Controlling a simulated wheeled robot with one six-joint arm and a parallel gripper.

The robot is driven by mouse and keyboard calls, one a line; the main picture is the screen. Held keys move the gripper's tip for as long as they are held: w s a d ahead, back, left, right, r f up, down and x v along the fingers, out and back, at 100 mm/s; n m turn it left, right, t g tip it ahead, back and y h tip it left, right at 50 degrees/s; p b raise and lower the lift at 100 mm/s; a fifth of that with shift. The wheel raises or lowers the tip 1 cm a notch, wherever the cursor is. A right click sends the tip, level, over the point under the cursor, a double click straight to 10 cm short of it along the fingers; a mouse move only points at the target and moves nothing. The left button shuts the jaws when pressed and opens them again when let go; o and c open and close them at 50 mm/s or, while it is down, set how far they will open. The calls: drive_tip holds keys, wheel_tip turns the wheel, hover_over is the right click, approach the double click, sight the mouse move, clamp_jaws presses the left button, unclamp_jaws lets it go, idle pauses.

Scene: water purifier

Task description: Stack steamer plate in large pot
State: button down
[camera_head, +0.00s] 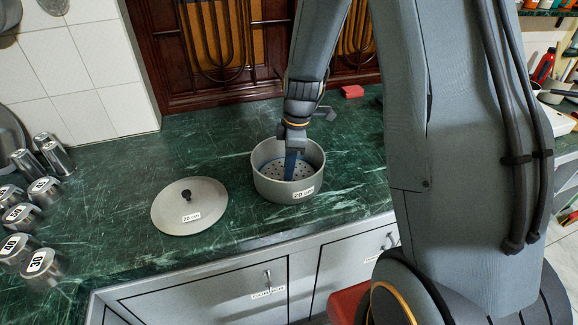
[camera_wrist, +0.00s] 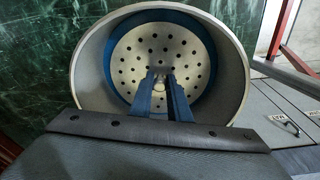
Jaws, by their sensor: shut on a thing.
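The large pot (camera_head: 272,185) is a grey round pot labelled 20 cm, standing upright on the green counter. The steamer plate (camera_head: 273,174) is a pale disc full of holes, inside the pot. In the wrist view the plate (camera_wrist: 190,60) lies within the pot's rim (camera_wrist: 88,70), with a blue ring around it. My gripper (camera_wrist: 160,86) reaches down into the pot, its blue fingers shut on a small knob at the plate's middle. In the head view my gripper (camera_head: 290,166) partly hides the plate. I cannot tell whether the plate touches the pot's bottom.
A grey lid (camera_head: 188,205) with a black knob lies on the counter left of the pot. Several metal canisters (camera_head: 40,262) stand at the far left. A red block (camera_head: 352,91) lies at the back. The counter's front edge runs close before the pot.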

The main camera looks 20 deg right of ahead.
sight(294, 177)
drive_tip(key=shift+f, duration=0.1)
drive_tip(key=shift+f, duration=0.25)
drive_tip(key=c, duration=1.7)
unclamp_jaws()
drive_tip(key=shift+o, duration=0.2)
drive_tip(key=shift+r, duration=0.5)
wheel_tip(294, 177, up, 12)
drive_tip(key=d+f+b, duration=0.1)
drive_tip(key=b, duration=0.1)
drive_tip(key=s+f+m, duration=0.2)
drive_tip(key=s+m, duration=0.5)
drive_tip(key=s, duration=0.1)
drive_tip(key=s+a+f+m+h, duration=0.1)
drive_tip(key=s+f+m, duration=0.1)
drive_tip(key=s+m, duration=0.6)
drive_tip(key=shift+s+a+f, duration=0.15)
drive_tip(key=shift+s+f, duration=0.15)
drive_tip(key=shift+s, duration=0.2)
